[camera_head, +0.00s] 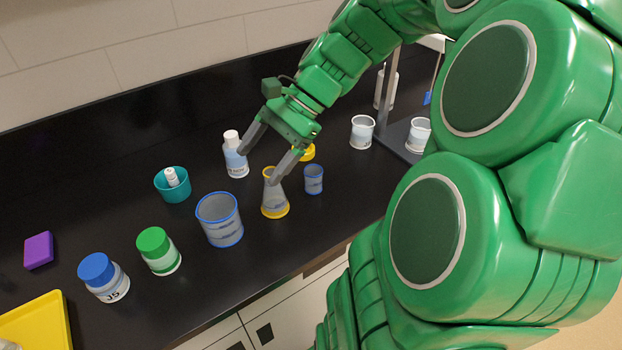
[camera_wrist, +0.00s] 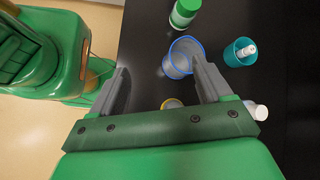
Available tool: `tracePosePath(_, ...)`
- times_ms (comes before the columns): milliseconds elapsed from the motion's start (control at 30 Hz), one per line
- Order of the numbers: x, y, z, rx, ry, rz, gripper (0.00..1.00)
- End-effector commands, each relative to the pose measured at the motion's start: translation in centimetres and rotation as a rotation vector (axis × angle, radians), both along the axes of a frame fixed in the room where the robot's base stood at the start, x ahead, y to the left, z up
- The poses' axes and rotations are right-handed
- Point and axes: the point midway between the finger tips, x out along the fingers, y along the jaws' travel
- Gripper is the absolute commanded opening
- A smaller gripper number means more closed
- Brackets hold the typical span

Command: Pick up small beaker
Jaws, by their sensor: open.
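A small blue-rimmed beaker (camera_head: 314,181) stands upright on the black bench, right of a yellow-rimmed conical flask (camera_head: 274,200). A larger blue-rimmed beaker (camera_head: 220,222) stands left of the flask and shows in the wrist view (camera_wrist: 179,63). My gripper (camera_head: 257,163) is open and empty. Its fingers point down between the white-capped bottle and the flask, one fingertip close to the flask's neck; I cannot tell if they touch. The small beaker is to the right of the fingers. In the wrist view my gripper (camera_wrist: 158,64) shows spread fingers, and I cannot make out the small beaker.
A white-capped bottle (camera_head: 235,156) stands by the left finger. Green-capped (camera_head: 158,252) and blue-capped (camera_head: 103,278) jars stand left. Two clear beakers (camera_head: 362,133) and a stand are right. A yellow lid-like object (camera_head: 308,152) lies behind the small beaker.

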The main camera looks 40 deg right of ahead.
Motion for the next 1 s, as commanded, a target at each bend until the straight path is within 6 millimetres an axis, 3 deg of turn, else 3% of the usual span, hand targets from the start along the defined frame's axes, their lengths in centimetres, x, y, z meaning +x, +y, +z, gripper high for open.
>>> tracePosePath(200, 3.2, -6.5, 0.0, 0.168, 0.068, -0.284, 0.78)
tracePosePath(400, 4.7, -12.3, -0.3, 0.307, 0.123, -0.498, 0.78)
tracePosePath(900, 5.0, -21.2, -1.2, 0.504, 0.187, -0.774, 0.78)
tracePosePath(1000, 5.0, -21.4, -2.7, 0.513, 0.192, -0.782, 0.78)
